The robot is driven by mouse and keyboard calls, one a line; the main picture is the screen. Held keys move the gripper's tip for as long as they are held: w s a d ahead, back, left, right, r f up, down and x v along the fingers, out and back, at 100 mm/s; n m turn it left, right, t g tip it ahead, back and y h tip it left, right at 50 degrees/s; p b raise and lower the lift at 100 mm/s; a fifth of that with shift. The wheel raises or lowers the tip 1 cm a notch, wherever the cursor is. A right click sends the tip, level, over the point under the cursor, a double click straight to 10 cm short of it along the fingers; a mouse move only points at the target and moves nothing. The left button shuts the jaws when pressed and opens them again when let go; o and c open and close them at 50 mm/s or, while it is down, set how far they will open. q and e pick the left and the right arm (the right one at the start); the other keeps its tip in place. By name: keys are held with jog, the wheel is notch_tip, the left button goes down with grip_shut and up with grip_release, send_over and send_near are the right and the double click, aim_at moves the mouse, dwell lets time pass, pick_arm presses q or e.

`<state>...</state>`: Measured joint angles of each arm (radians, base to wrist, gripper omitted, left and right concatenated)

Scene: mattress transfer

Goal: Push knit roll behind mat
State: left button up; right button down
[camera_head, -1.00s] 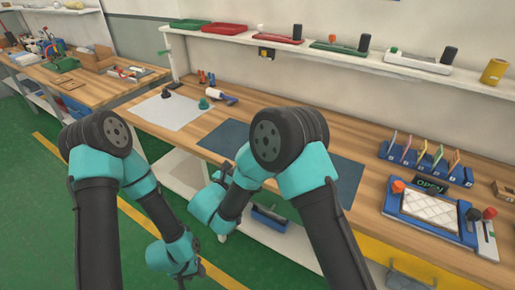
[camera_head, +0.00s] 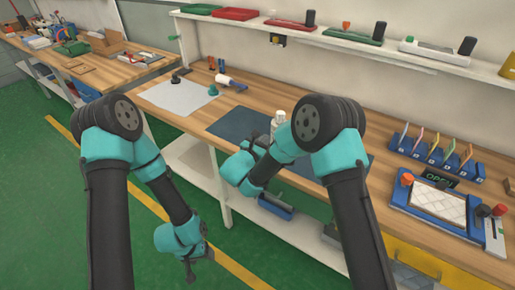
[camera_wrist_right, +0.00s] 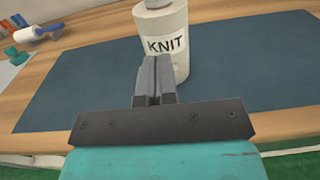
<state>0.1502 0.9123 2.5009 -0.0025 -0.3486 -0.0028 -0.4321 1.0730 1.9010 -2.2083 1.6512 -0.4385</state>
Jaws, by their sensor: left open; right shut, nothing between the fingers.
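The knit roll (camera_wrist_right: 166,45), white with a black "KNIT" label, stands upright on the dark blue mat (camera_wrist_right: 75,90) in the right wrist view. In the head view, the roll (camera_head: 278,121) shows partly above my right arm, and the mat (camera_head: 235,123) is partly covered by that arm. My right gripper (camera_wrist_right: 151,62) is shut and empty, with its fingertips right in front of the roll's lower part. I cannot tell whether they touch it. My left gripper (camera_head: 191,268) is open and empty, hanging low over the floor in front of the bench.
A pale sheet (camera_head: 178,97) and a white roller (camera_head: 231,82) lie left of the mat. A blue rack of cards (camera_head: 435,152) and a blue tray (camera_head: 440,207) stand at the right. A shelf (camera_head: 350,42) runs along the wall. Wood behind the mat is clear.

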jog(key=shift+x, duration=1.95)
